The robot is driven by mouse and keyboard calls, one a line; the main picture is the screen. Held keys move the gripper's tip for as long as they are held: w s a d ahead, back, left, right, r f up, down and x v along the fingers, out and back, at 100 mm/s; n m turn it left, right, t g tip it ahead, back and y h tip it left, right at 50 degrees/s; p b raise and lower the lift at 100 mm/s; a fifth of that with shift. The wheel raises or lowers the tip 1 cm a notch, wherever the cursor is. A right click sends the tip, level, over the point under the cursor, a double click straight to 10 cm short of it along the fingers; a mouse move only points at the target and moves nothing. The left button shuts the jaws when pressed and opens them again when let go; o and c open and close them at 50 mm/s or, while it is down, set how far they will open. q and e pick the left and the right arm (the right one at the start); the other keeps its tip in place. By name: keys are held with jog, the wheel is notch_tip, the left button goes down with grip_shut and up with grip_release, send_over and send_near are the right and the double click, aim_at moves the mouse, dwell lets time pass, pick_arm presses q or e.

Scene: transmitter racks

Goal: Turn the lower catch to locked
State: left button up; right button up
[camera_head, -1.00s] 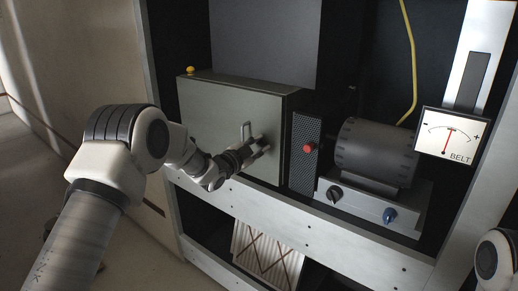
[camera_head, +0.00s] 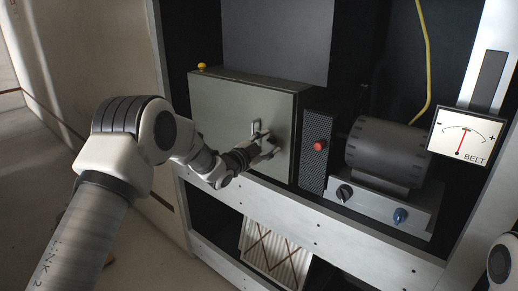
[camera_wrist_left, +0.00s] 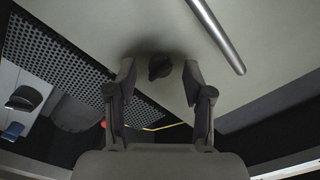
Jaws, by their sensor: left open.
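A grey-green cabinet (camera_head: 228,105) has a metal bar handle (camera_head: 256,129) on its front, also showing in the left wrist view (camera_wrist_left: 218,36). My left gripper (camera_head: 270,147) is at the cabinet front, just below and right of the handle. In the left wrist view, my left gripper (camera_wrist_left: 158,74) is open, its fingers on either side of a small dark knob-like catch (camera_wrist_left: 159,67). I cannot tell whether the fingers touch it. In the head view the gripper hides this catch. My right gripper is out of view.
Right of the cabinet are a perforated panel with a red button (camera_head: 320,146), a dark motor drum (camera_head: 384,153) and a base with a blue knob (camera_head: 400,216). A BELT gauge (camera_head: 466,134) hangs farther right. A pale rack rail (camera_head: 300,222) runs below.

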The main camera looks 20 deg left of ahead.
pick_arm(q)
jog(key=v, duration=1.1)
jog(key=s+d+f+n+g+y+p, duration=0.1)
jog(key=s+d+f+g+p, duration=0.25)
jog(key=s+f, duration=0.55)
jog(key=s+d+f+n+g+y+p, duration=0.15)
jog(key=s+f+g+p, duration=0.3)
jog(key=f, duration=0.85)
jog(key=s+a+f+n+g+y, duration=0.1)
jog(key=s+f+n+g, duration=0.1)
jog(key=s, duration=0.8)
jog(key=s+f+n+g+y+p, duration=0.1)
jog(key=s+n+g, duration=0.3)
jog(key=s, duration=0.7)
jog(key=s+a+f+n+g+y+p, duration=0.1)
jog(key=s+f+n+g, duration=0.2)
jog(key=s, duration=0.7)
jog(key=shift+s+a+f+n+y, duration=0.3)
jog(key=shift+f+n, duration=0.3)
jog(key=shift+n, duration=0.45)
